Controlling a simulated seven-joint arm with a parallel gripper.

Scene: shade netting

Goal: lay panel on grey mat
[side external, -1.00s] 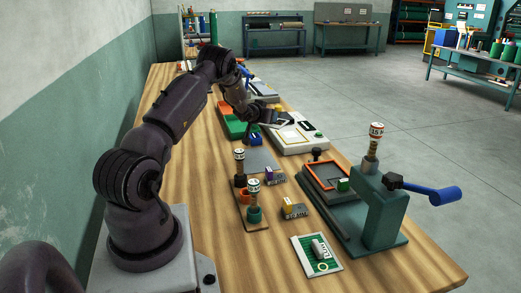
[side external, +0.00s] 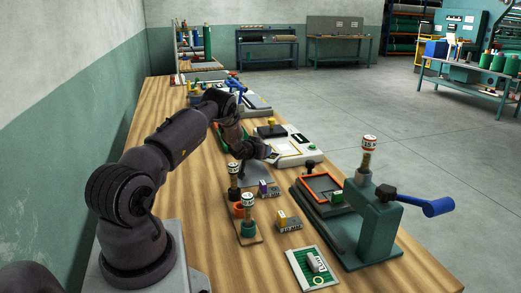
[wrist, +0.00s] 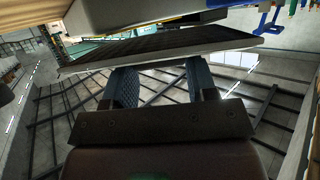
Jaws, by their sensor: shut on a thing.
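My gripper (side external: 266,153) is low over the grey mat (side external: 258,180), which lies on the wooden bench in front of the white device. In the wrist view my gripper's two fingers (wrist: 162,82) are apart, shut on a thin flat panel (wrist: 165,48) with a dark meshed face and a pale edge. The panel lies across the fingertips and looks slightly tilted in that view. In the side view my wrist and gripper mostly hide the panel, and also cover part of the mat. I cannot tell whether panel and mat touch.
A white device (side external: 294,147) stands behind the mat. A press with a blue handle (side external: 430,207) is at the right. A green card (side external: 313,270) lies near the front.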

